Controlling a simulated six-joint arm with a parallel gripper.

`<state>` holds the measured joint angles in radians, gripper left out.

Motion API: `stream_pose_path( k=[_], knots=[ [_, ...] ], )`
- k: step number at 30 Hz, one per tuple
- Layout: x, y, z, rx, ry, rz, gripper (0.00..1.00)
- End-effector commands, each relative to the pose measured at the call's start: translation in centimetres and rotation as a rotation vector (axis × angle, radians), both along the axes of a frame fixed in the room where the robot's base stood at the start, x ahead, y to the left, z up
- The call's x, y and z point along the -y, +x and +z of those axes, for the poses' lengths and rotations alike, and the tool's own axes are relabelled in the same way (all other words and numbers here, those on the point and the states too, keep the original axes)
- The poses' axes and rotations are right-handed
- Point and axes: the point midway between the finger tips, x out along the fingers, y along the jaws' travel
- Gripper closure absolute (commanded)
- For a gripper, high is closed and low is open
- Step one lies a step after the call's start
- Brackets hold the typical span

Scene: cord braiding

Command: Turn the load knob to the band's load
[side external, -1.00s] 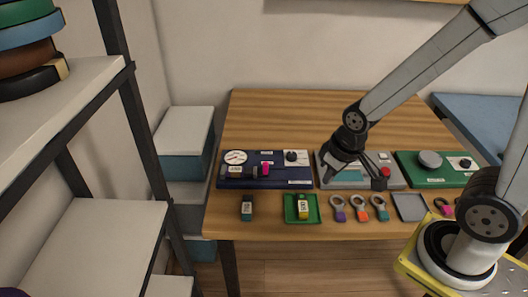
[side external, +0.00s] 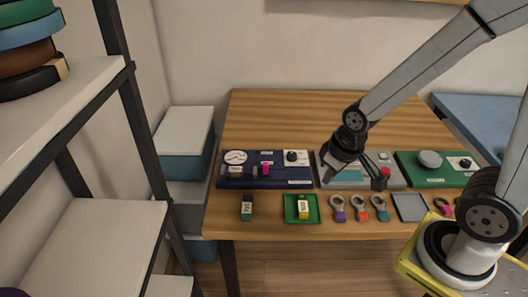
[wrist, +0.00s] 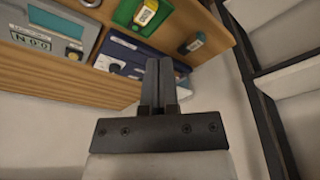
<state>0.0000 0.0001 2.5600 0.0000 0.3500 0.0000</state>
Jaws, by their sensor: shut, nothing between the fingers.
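A black knob on a white plate (side external: 291,157) sits at the right of the dark blue panel (side external: 236,184). Another dark knob (side external: 465,163) sits on the green panel (side external: 440,175); I cannot tell from labels which is the load knob. A white round gauge (side external: 235,157) is at the blue panel's left. A small banded piece (side external: 235,171) and a pink part (side external: 265,168) lie on the blue panel. My gripper (side external: 379,183) is shut and empty over the grey panel (side external: 328,181), by its red button (side external: 385,171). Its closed fingers show in the wrist view (wrist: 167,66).
A green tray (side external: 289,218) holds a yellow and white piece (side external: 303,207). A dark banded piece (side external: 247,207), several ring-ended tools (side external: 360,208) and an empty grey tray (side external: 409,207) line the front edge. The table's back (side external: 285,115) is clear.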

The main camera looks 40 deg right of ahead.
Motion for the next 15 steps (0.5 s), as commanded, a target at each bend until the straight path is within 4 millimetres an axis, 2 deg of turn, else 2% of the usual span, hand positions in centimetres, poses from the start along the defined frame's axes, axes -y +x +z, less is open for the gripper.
stream_pose_path(
  k=[12, 13, 15],
  knots=[
    [0.00, 0.00, 0.00, 0.000, 0.000, 0.000, 1.00],
    [0.00, 0.00, 0.00, 0.000, 0.000, 0.000, 0.94],
    [0.01, 0.05, 0.01, 0.000, 0.000, 0.000, 0.71]
  ],
)
